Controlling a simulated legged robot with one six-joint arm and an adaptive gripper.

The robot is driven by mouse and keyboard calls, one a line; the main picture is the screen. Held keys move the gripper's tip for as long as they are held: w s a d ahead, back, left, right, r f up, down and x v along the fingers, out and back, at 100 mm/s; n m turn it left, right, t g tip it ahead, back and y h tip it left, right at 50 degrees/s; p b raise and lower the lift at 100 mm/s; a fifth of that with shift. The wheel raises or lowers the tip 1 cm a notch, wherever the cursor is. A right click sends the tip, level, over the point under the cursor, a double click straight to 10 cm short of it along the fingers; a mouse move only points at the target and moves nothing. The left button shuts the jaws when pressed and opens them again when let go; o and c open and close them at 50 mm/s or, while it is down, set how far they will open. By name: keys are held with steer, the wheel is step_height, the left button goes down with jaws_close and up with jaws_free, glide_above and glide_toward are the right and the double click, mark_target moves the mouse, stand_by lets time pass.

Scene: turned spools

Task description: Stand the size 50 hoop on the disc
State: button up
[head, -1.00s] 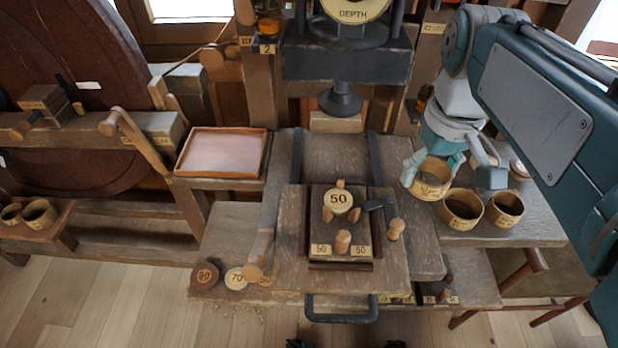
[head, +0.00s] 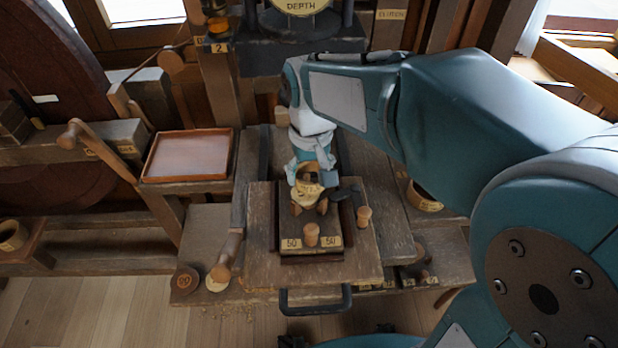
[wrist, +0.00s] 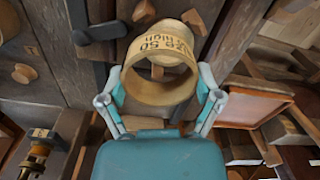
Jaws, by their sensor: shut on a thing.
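My gripper (head: 309,172) is shut on the size 50 hoop (wrist: 165,42), a pale wooden ring with dark writing that includes "50" and "high". The hoop (head: 308,177) is over the disc's place on the dark fixture in the head view. The pale disc (head: 306,194) is mostly hidden behind the hoop. I cannot tell whether hoop and disc touch. Wooden pegs (head: 321,206) stand around it. In the wrist view my gripper (wrist: 158,98) has one finger on each side of the hoop, whose opening faces the camera.
A dark lever (head: 345,192) lies just right of the hoop. A front peg (head: 312,235) stands between two "50" labels. The black press (head: 295,50) rises behind. A reddish tray (head: 188,155) is at left. Another hoop (head: 424,198) sits at right, partly behind my arm.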

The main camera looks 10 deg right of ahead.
mark_target(309, 184)
step_height(309, 184, down, 2)
steer(key=shift+f, duration=0.2)
steer(key=shift+a+f, duration=0.2)
steer(key=shift+a, duration=0.35)
steer(key=shift+d+f, duration=0.1)
steer(key=shift+d, duration=0.05)
steer(key=o, duration=0.5)
steer(key=shift+d, duration=0.15)
steer(key=shift+c, duration=0.2)
steer(key=shift+d, duration=0.1)
steer(key=shift+a, duration=0.2)
